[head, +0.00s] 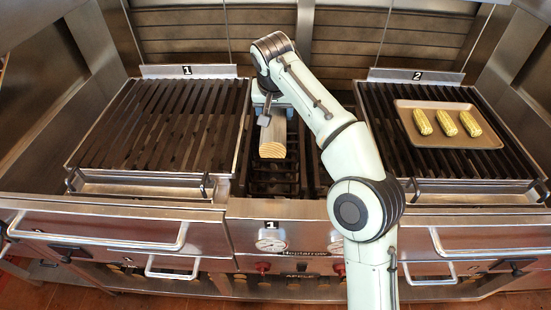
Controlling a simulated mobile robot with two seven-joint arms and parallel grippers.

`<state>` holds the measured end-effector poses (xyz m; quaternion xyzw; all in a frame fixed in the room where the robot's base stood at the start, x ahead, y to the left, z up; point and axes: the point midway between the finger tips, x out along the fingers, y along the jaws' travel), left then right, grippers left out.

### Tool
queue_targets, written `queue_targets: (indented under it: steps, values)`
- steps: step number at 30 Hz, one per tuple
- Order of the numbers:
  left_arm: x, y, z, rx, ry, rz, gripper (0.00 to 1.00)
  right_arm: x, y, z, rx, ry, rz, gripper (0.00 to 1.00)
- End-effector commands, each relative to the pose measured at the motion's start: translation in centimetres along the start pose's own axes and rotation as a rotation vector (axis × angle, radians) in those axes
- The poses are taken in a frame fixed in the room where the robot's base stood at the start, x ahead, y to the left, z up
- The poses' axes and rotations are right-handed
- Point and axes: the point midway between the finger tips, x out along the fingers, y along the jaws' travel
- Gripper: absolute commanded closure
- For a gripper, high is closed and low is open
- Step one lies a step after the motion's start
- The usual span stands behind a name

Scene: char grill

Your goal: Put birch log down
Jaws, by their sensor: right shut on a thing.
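A light wooden log (272,149), its cut end facing me, is in the middle section of the grill, between the two grates. My right gripper (266,112) is shut on it from above, and the wrist hides its far part. The log is over the dark bars of the middle bay (271,180). I cannot tell whether it touches them. My left gripper is not in view.
The left grate (165,125), marked 1, is empty. The right grate (385,115), marked 2, bears a tray (443,107) with 3 corn cobs (446,122). Drawers with handles (160,240) and knobs line the front. A slatted wall stands behind.

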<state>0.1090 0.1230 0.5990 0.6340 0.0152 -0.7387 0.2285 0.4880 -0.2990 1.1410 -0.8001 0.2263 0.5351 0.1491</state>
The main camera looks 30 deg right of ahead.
Motion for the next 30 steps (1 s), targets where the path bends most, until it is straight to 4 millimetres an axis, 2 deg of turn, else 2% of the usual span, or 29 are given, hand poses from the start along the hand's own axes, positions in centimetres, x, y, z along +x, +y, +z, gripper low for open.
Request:
queue_targets:
  steps: [4, 9, 18, 30]
  values:
    - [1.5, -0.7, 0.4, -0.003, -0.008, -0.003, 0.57, 2.2, 0.1, 1.0, -0.001, -0.001, 0.002, 1.0]
    - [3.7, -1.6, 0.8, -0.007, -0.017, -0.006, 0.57, 6.4, 0.1, 2.8, -0.001, -0.002, 0.002, 1.0]
    - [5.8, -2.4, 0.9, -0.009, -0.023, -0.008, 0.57, 12.7, 0.1, 5.3, 0.0, 0.0, 0.001, 1.0]
    - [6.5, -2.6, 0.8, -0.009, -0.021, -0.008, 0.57, 16.1, 0.0, 6.8, 0.001, 0.0, 0.0, 1.0]
